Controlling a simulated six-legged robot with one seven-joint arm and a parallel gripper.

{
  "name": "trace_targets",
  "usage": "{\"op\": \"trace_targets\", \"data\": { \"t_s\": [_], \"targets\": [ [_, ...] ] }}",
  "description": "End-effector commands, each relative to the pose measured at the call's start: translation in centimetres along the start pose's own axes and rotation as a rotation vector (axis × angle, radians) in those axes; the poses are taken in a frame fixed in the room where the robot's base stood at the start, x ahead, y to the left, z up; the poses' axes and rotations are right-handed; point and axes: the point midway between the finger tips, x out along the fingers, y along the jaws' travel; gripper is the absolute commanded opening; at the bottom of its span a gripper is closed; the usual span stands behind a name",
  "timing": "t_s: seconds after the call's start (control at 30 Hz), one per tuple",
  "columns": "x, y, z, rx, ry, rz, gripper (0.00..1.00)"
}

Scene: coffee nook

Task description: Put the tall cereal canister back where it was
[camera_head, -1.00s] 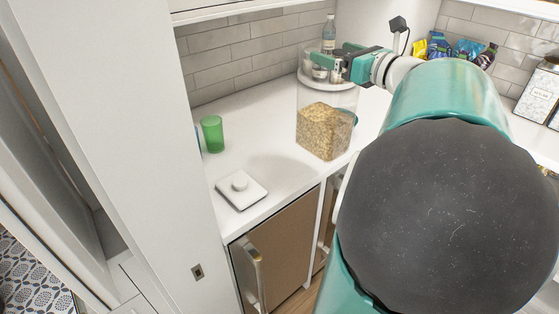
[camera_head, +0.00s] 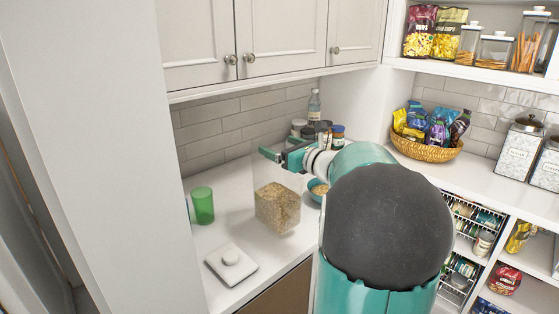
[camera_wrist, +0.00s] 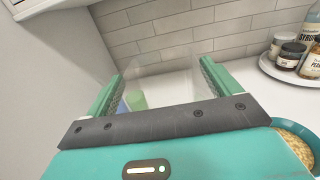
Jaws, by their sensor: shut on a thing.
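The tall clear canister (camera_head: 278,207) is partly filled with cereal and stands upright over the white counter, left of my arm. I cannot tell whether its base touches the counter. My gripper (camera_head: 273,155) is shut on its upper part. In the wrist view, the fingers of my gripper (camera_wrist: 160,70) flank the faint clear walls of the canister (camera_wrist: 160,62). A white square lid with a round knob (camera_head: 231,262) lies on the counter in front of the canister, apart from it.
A green cup (camera_head: 202,205) stands left of the canister. A bowl (camera_head: 318,189) and a round tray with jars (camera_wrist: 290,75) are behind and right. The upper right shelf (camera_head: 480,73) holds several lidded containers and snack bags. A basket (camera_head: 425,150) sits below it. Cabinets hang above.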

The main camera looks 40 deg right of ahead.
Motion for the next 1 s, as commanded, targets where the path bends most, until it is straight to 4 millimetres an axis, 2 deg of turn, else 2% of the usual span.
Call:
{"op": "trace_targets", "data": {
  "t_s": [0.2,0.4,0.8,0.83,0.9,1.0],
  "targets": [
    [1.1,0.0,-1.6,0.000,0.000,-0.002,0.29],
    [1.0,-0.1,-3.9,-0.001,-0.001,-0.003,0.29],
    [1.0,0.0,-4.4,-0.002,-0.002,-0.002,0.29],
    [1.0,0.0,-4.6,-0.001,0.001,-0.002,0.91],
    [1.0,0.0,-4.5,-0.001,0.000,-0.002,1.00],
    [1.0,0.0,-4.5,-0.001,0.000,-0.002,1.00]
  ]
}}
